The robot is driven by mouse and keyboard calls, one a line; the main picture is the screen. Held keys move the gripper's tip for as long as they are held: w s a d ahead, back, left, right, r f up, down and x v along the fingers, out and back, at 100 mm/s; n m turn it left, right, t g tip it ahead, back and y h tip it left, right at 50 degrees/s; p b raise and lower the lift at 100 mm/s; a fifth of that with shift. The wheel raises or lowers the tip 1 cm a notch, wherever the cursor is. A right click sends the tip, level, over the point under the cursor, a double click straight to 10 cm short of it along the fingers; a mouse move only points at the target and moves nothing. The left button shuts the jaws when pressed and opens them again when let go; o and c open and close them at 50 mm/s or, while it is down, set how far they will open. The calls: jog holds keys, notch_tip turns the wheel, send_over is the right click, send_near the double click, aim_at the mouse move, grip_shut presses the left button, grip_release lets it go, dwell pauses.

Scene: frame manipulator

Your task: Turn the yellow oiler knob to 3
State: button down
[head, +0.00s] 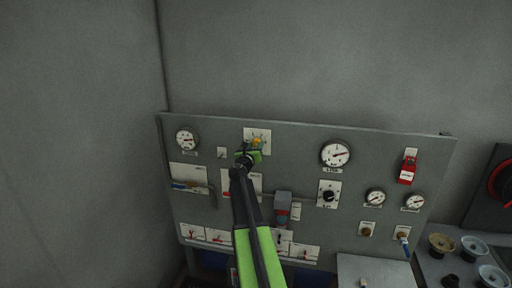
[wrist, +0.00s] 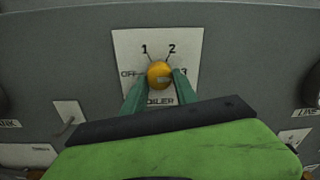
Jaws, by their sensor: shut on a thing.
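The yellow knob (wrist: 159,72) sits in the middle of a white label plate (wrist: 126,45) on the grey panel. The plate carries OFF on the left, 1 and 2 above, and a 3 on the right, partly covered by a finger. The lettering below reads "OILER", its start behind the left finger. My gripper (wrist: 160,76) is shut on the knob, one green finger on each side. I cannot tell clearly which mark the knob points to. In the head view, the knob (head: 257,141) shows at the tip of my gripper (head: 252,149), at the panel's upper left.
The upright panel (head: 300,150) bears a gauge (head: 187,140) on the left and a larger gauge (head: 335,154) on the right. A small toggle (wrist: 70,117) sits left of the plate.

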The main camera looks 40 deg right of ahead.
jog(key=c, duration=1)
grip_release()
jog(key=shift+w+a, duration=0.1)
jog(key=shift+o, duration=0.2)
jog(key=v, duration=1.7)
jog(key=shift+a, duration=0.15)
